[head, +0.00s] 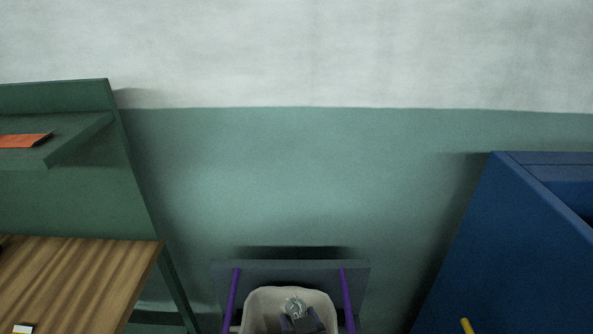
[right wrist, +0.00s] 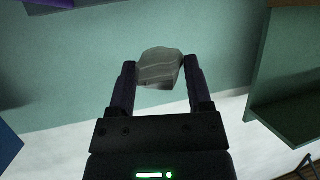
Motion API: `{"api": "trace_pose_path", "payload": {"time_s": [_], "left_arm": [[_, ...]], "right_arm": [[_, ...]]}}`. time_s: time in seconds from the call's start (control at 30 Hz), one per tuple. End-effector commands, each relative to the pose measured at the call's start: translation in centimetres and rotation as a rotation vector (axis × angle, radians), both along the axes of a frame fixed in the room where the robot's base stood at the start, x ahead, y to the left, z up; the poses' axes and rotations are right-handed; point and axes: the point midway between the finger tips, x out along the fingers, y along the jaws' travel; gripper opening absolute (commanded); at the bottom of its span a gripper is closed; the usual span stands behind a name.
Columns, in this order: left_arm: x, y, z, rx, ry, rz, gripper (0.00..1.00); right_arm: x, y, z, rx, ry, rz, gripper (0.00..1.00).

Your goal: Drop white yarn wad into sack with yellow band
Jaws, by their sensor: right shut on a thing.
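My right gripper (head: 301,318) is shut on the white yarn wad (head: 294,306), a pale crumpled lump. The right wrist view shows the wad (right wrist: 160,68) between both fingertips of my right gripper (right wrist: 159,78). No yellow band shows on this sack, whose lower part is cut off. A short yellow bar (head: 467,325) shows at the bottom edge, right of the sack; what it belongs to is out of frame. My left gripper is not in view.
The purple posts (head: 231,297) rise before a dark grey back panel (head: 290,271). A large blue bin or cabinet (head: 500,250) stands right. A wooden-topped bench (head: 80,275) with a green shelf (head: 75,133) stands left. Bare green-and-white wall lies behind.

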Motion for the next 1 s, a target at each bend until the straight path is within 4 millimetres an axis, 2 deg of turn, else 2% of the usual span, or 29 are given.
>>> {"api": "trace_pose_path", "payload": {"time_s": [0.03,0.1,0.33,0.37,0.5,0.53,0.8,0.87,1.0], "left_arm": [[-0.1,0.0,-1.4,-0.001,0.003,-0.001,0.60],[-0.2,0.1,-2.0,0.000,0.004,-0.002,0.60],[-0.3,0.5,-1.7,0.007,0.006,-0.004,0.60],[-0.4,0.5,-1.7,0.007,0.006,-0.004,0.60],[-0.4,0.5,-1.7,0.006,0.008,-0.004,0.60],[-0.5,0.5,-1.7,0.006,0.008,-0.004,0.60],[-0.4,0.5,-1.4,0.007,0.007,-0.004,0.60],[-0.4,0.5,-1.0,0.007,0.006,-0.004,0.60],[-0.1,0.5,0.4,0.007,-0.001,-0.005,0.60]], "right_arm": [[0.0,0.0,-1.6,-0.001,0.002,0.001,0.11],[0.0,0.0,-2.1,0.000,0.001,0.001,0.11],[0.0,0.0,-1.8,0.000,-0.001,0.000,0.11],[0.0,0.0,-1.8,0.000,-0.001,0.000,0.67],[0.0,0.0,-1.8,0.000,-0.001,-0.001,0.96],[0.0,0.0,-1.8,0.000,-0.001,-0.001,1.00],[-0.4,-0.1,-1.5,0.000,0.000,-0.001,1.00],[-1.2,-0.3,-1.1,0.001,0.000,0.000,1.00],[-4.1,-1.0,0.3,0.001,0.002,-0.002,1.00]]}}
